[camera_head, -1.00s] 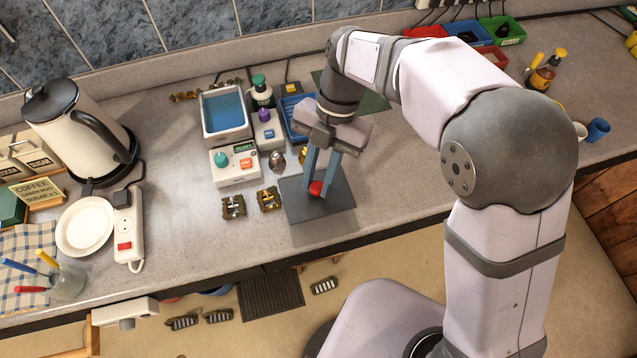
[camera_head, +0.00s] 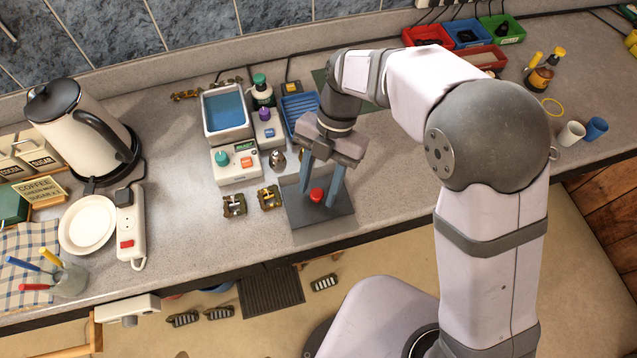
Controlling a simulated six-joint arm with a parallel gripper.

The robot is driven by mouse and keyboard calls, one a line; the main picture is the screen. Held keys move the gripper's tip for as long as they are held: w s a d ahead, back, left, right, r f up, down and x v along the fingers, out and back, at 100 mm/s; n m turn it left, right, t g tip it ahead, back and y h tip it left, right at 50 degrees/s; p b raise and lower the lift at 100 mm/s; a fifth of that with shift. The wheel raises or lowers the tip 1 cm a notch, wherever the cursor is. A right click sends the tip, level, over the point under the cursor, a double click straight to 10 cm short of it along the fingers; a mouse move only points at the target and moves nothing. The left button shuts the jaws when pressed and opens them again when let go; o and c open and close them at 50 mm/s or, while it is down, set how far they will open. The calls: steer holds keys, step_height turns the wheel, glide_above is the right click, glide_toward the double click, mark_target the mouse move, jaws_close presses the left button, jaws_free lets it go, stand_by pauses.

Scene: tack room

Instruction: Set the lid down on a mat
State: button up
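A small red lid (camera_head: 316,195) rests on a dark grey mat (camera_head: 303,216) near the counter's front edge. My gripper (camera_head: 317,198) is open above the mat, with one blue-grey finger to each side of the lid. There is a visible gap between each finger and the lid. A dark green mat (camera_head: 376,101) lies farther back on the counter, partly hidden by my arm.
Two small brass fixtures (camera_head: 268,197) stand left of the mat. Behind them are a white device with buttons (camera_head: 236,165), a blue-lined basin (camera_head: 226,112) and a blue tray (camera_head: 299,108). Bare counter (camera_head: 400,180) lies right of the mat.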

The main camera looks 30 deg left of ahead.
steer(key=b+v, duration=0.3)
steer(key=v, duration=0.9)
steer(key=shift+w+r, duration=0.1)
steer(key=shift+r, duration=0.05)
steer(key=w+d+f+m+t, duration=0.1)
steer(key=w+d+f+m, duration=0.15)
steer(key=d+m, duration=0.65)
steer(key=w+d+f+m+t, duration=0.15)
steer(key=d+f+m, duration=0.25)
steer(key=d+m, duration=0.5)
steer(key=s+d+f+m+t, duration=0.1)
steer(key=s+d+f+m, duration=0.2)
steer(key=d+m, duration=0.4)
steer(key=s+d+f+m+t, duration=0.1)
steer(key=s+d+f+m, duration=0.3)
steer(key=d+m, duration=0.3)
steer(key=m, duration=0.4)
steer(key=shift+d+f, duration=0.3)
steer(key=shift+f, duration=0.05)
